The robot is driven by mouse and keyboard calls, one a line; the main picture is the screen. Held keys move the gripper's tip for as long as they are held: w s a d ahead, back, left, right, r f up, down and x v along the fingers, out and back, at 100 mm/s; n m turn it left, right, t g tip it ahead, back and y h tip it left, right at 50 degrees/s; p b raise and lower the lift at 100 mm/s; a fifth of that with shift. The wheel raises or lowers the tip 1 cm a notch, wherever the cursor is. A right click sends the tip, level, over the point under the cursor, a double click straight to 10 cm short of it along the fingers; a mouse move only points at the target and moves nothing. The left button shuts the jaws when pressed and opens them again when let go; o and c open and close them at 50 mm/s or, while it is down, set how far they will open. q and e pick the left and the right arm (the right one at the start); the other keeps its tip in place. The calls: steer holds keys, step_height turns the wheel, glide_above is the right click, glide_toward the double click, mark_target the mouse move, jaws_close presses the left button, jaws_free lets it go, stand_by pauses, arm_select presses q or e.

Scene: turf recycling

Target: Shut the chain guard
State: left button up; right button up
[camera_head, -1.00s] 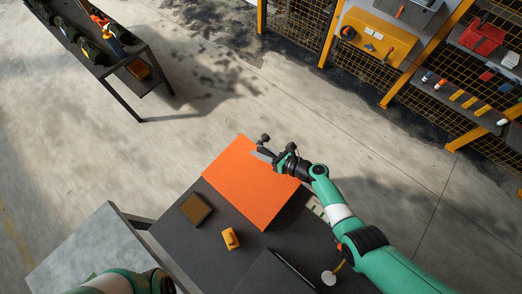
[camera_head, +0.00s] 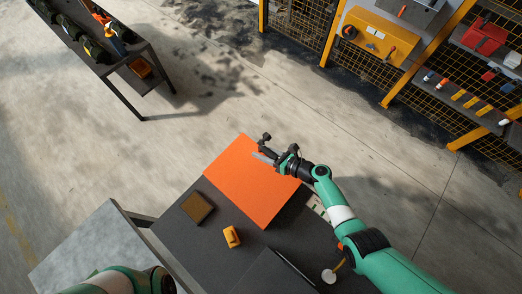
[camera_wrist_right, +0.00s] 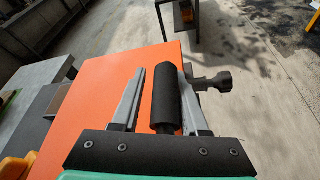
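The chain guard appears to be the large flat orange panel (camera_head: 245,190) on a dark table; it also fills the middle of the right wrist view (camera_wrist_right: 95,90). My right gripper (camera_head: 266,155) is over the panel's far right edge. In the right wrist view its two grey fingers (camera_wrist_right: 165,85) stand apart, either side of a black cylindrical grip (camera_wrist_right: 167,100). A gap shows between the left finger and the grip; contact on the right side is unclear. A black knob (camera_wrist_right: 213,80) sits beyond the right finger. My left gripper is outside both views; only its arm shows.
A brown block (camera_head: 197,208) and a small yellow-orange part (camera_head: 231,237) lie on the dark table (camera_head: 185,240). A grey side table (camera_head: 85,245) stands at left. A rack with several items (camera_head: 110,75) is at upper left. Shelves (camera_head: 440,95) line the fence. Open floor lies beyond the panel.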

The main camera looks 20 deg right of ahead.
mark_target(277, 159)
steer(key=p+v, duration=0.4)
steer(key=v, duration=0.6)
steer(key=shift+s+r, duration=0.15)
steer(key=shift+r, duration=0.05)
steer(key=shift+s+d, duration=0.1)
steer(key=shift+s, duration=0.1)
steer(key=shift+c, duration=0.2)
